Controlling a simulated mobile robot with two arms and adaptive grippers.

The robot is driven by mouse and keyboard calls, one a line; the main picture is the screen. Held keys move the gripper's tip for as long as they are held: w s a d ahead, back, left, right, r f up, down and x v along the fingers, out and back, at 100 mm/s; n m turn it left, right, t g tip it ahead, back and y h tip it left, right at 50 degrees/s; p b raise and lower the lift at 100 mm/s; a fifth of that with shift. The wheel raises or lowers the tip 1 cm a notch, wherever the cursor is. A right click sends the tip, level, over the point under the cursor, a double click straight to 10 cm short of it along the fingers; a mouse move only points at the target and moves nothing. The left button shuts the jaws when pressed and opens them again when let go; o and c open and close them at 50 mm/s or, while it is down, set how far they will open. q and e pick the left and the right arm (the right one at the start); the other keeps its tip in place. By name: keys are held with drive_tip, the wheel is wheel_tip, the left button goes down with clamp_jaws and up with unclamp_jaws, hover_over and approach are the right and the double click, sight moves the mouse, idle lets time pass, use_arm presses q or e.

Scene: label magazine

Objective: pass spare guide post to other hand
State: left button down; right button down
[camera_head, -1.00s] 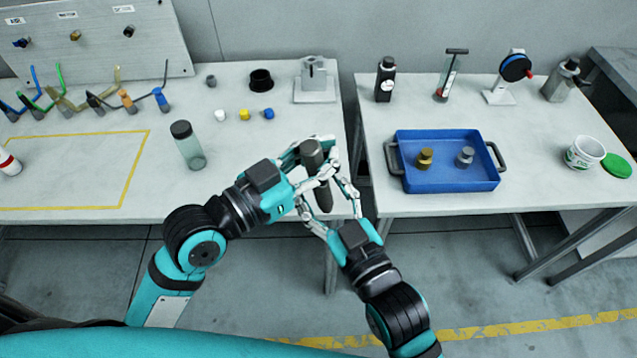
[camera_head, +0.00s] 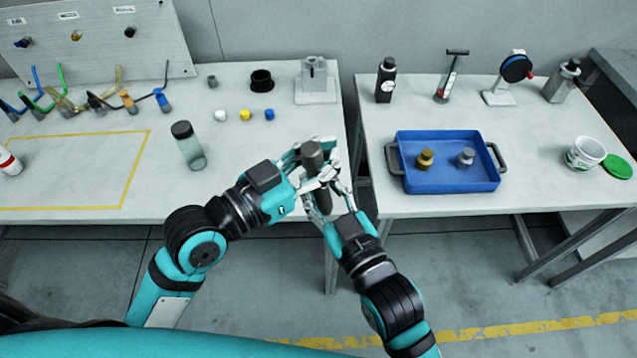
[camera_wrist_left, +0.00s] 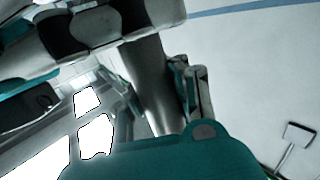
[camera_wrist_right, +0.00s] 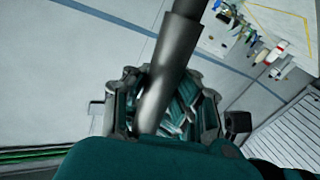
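The spare guide post (camera_head: 312,155) is a dark grey cylinder with a wider top, held roughly upright above the gap between the two tables. My left gripper (camera_head: 318,168) is shut on its upper part; the left wrist view shows the post (camera_wrist_left: 158,85) between the fingers. My right gripper (camera_head: 328,192) is around the lower part of the post from below. In the right wrist view the post (camera_wrist_right: 168,80) runs between the right fingers (camera_wrist_right: 163,105), which stand apart with gaps beside it. The exact contact is partly hidden by the fingers.
The left table (camera_head: 85,210) holds a clear bottle (camera_head: 189,148), small coloured caps (camera_head: 245,115), a black ring (camera_head: 261,80) and a grey block fixture (camera_head: 315,82). The right table (camera_head: 560,195) holds a blue tray (camera_head: 445,181) with two small posts. A gap separates the tables.

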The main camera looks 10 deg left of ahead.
use_arm(q)
drive_tip(key=shift+w+a, duration=0.1)
drive_tip(key=shift+a, duration=0.05)
drive_tip(key=c, duration=1.9)
unclamp_jaws()
drive_tip(key=shift+c, duration=0.2)
drive_tip(key=o, duration=0.6)
drive_tip(key=shift+r, duration=0.1)
